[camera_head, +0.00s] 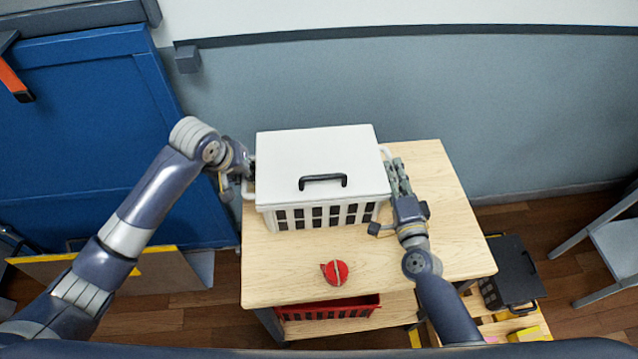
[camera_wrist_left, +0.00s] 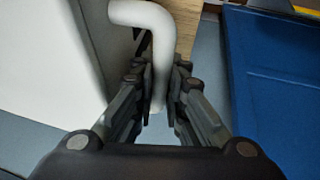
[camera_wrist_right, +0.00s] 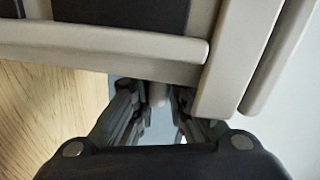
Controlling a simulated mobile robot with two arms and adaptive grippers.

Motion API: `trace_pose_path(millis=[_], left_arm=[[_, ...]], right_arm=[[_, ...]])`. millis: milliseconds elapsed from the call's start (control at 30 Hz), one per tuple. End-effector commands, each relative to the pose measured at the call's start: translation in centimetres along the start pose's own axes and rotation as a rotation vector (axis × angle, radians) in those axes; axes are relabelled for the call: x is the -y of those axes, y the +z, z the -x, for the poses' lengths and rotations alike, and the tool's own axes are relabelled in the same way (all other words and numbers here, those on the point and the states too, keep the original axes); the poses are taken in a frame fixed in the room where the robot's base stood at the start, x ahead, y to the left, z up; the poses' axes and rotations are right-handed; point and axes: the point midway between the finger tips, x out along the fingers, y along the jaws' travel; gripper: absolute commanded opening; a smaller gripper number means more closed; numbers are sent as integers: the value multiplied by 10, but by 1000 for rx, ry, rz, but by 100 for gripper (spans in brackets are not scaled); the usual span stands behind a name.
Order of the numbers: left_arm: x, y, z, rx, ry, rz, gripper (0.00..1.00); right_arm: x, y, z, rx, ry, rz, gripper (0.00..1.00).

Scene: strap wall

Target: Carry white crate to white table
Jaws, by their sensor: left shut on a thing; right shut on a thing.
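The white crate (camera_head: 322,215), with slatted sides and a white lid (camera_head: 300,155) with a black handle, is at the back of a light wooden table (camera_head: 400,260). I cannot tell whether it rests on the top or is just above it. My left gripper (camera_head: 247,172) is at the crate's left side. In the left wrist view its fingers (camera_wrist_left: 158,95) are shut on a white curved side handle (camera_wrist_left: 150,25). My right gripper (camera_head: 397,178) is at the crate's right side. In the right wrist view its fingers (camera_wrist_right: 160,110) are shut around a pale handle part below the rim (camera_wrist_right: 110,42). No white table is identifiable.
A red round object (camera_head: 336,272) lies on the table in front of the crate. A red basket (camera_head: 328,308) sits on the shelf below. A blue panel (camera_head: 95,130) stands left. A black-lidded crate (camera_head: 512,272) and a grey chair (camera_head: 615,245) are at right.

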Motion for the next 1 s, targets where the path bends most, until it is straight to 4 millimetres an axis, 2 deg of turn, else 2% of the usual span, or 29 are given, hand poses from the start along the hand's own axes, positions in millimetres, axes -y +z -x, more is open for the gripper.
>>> trace_pose_path(millis=[167, 700, 1000], left_arm=[[-1, -4, 7, -3, 0, 1, 0], [-8, -20, 44, -4, -1, 3, 0], [-8, -21, 46, -4, -2, 3, 0]], right_arm=[[3, -2, 1, 1, 6, 10, 0], [45, -10, 0, 0, 2, 10, 0], [48, -11, 0, -1, 1, 9, 0]])
